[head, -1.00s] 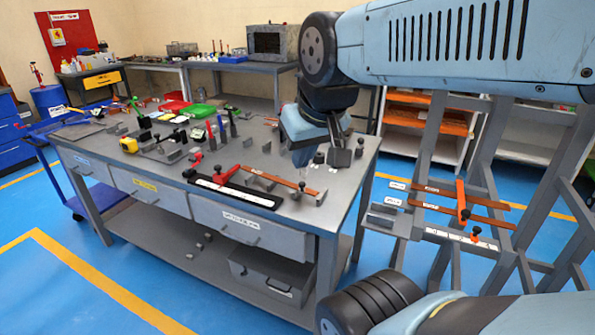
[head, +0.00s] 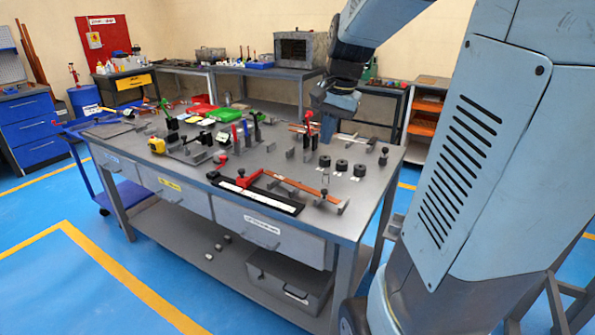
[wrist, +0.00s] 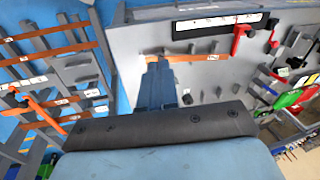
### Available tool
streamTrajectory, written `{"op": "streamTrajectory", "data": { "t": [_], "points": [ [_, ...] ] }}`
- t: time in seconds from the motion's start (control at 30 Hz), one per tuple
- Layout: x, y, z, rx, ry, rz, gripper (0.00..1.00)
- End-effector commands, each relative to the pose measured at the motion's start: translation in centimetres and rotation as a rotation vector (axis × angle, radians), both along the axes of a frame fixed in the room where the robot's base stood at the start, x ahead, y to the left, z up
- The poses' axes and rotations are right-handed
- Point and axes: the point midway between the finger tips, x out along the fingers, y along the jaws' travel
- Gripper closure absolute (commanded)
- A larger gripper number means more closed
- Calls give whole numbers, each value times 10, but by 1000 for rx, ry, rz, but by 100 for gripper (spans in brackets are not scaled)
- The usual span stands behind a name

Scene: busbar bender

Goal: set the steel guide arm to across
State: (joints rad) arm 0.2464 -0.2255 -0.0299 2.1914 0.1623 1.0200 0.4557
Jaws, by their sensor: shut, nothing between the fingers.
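I cannot tell for sure which part is the steel guide arm. A thin grey bar (head: 348,138) lies near the back right of the bench and may be it. A black-knobbed upright (head: 383,155) stands at the bench's right edge. The copper strip (head: 295,184) lies beside the black base with a white scale (head: 255,194), with a red clamp (head: 249,178) at its left end. My gripper (head: 327,130) is shut and empty, pointing down above the back right of the bench. In the wrist view its blue fingers (wrist: 158,85) cover part of the bench near the copper strip (wrist: 200,58).
Three black round pieces (head: 342,165) stand on the right of the bench (head: 345,212). Small upright grey blocks (head: 290,153) stand behind the copper strip. Tools and a green tray (head: 200,116) crowd the left. In the wrist view, a rack with copper strips (wrist: 45,55) stands at left.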

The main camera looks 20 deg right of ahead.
Motion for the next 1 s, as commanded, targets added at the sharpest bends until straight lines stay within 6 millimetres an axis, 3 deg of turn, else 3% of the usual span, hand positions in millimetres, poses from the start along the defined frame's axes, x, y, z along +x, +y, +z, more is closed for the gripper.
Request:
{"op": "streamTrajectory", "data": {
  "t": [0.3,0.6,0.8,1.0],
  "points": [
    [62,-72,-44,142,156,-364,100],
    [99,-139,-96,248,285,-664,100],
    [107,-160,-114,280,325,-758,100],
    [109,-161,-126,286,334,-775,100]
  ]
}}
